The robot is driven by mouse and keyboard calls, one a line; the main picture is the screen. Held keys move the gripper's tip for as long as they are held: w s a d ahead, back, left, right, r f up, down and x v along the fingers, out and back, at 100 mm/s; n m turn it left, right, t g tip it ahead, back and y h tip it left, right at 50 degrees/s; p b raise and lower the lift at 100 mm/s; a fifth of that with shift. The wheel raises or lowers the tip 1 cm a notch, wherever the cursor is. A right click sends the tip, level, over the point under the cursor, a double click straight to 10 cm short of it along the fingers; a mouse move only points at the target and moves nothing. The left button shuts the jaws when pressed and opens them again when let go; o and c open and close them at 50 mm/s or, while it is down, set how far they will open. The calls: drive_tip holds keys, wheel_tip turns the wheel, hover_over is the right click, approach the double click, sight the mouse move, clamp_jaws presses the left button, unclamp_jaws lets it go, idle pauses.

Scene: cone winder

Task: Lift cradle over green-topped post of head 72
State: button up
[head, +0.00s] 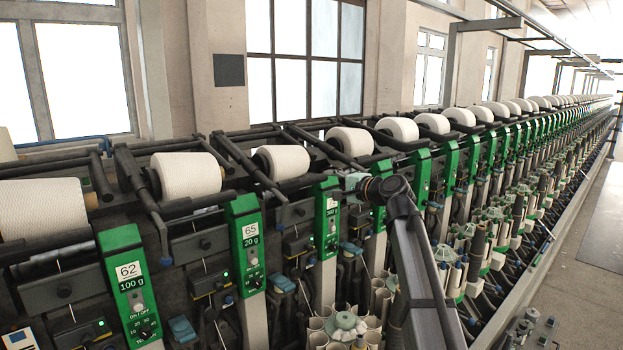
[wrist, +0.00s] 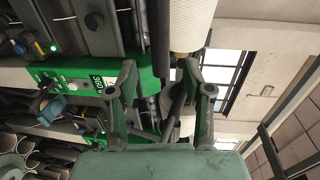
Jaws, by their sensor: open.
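My gripper (wrist: 163,98) is open, its two fingers spread on either side of a dark cradle bar (wrist: 177,98) in the wrist view. I cannot tell whether they touch it. A white yarn cone (wrist: 192,25) is beyond the fingers at the top. A green-topped post (wrist: 97,72) with a sideways label lies left of the fingers. In the head view my gripper (head: 355,182) is partly hidden by my dark arm, beside a green post top (head: 327,215). No label readable as 72 shows, so I cannot tell which post is head 72.
Green-topped posts labelled 62 (head: 128,280) and 65 (head: 246,245) stand in the left foreground. White cones (head: 186,175) on dark cradles line the machine into the distance. Paper tubes (head: 380,295) stand below my arm. The aisle floor (head: 590,225) at right is clear.

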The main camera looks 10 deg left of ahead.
sight(315, 181)
drive_tip(key=p+x, duration=0.2)
drive_tip(key=x, duration=0.7)
drive_tip(key=shift+w+a, duration=0.1)
drive_tip(key=shift+w, duration=0.05)
clamp_jaws()
